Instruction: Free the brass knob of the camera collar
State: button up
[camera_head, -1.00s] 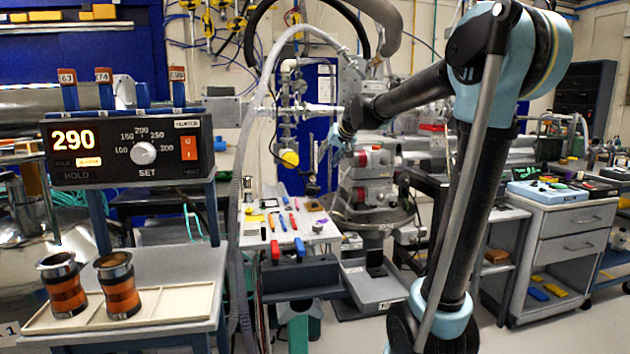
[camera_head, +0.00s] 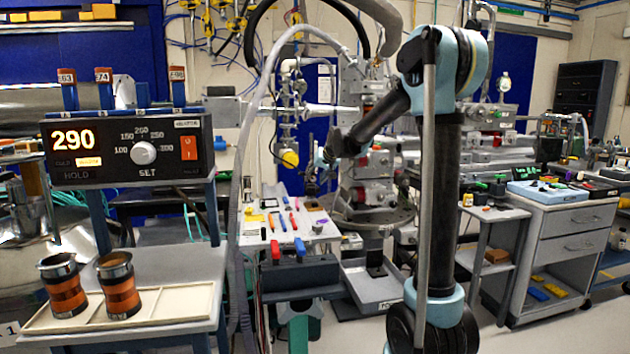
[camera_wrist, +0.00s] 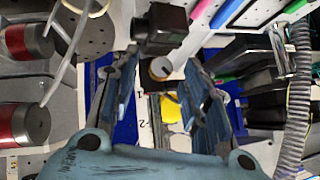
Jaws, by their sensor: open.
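My gripper (camera_wrist: 157,66) is open and empty in the wrist view, with one finger on each side. Between the fingertips shows a small round slotted head (camera_wrist: 160,69), dull grey-brown; it may be the brass knob, but I cannot tell for sure. A black block-shaped body (camera_wrist: 162,28), perhaps the camera, sits just beyond the fingertips. I cannot make out the collar clearly. In the head view my gripper (camera_head: 320,172) is small and far off, beside the upright pipework, and the knob cannot be picked out there.
Two red-and-steel cylinders (camera_wrist: 24,124) lie left in the wrist view. Black tools and a ribbed hose (camera_wrist: 298,90) stand right. In the head view, a tool bench (camera_head: 322,231) lies below my gripper. A yellow round part (camera_head: 290,159) is close to its left.

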jog(key=shift+w+a+f, duration=0.25)
jog(key=shift+w+f, duration=0.15)
jog(key=shift+f, duration=0.05)
grip_shut()
jog(key=shift+s+a+n+t+h, duration=0.1)
jog(key=shift+a+n+t+h, duration=0.1)
jog(key=shift+n+h, duration=0.45)
jog(key=shift+s+a+n+t+h, duration=0.1)
jog(key=shift+n+t+h, duration=0.2)
jog(key=shift+h, duration=0.65)
jog(key=shift+w, duration=0.1)
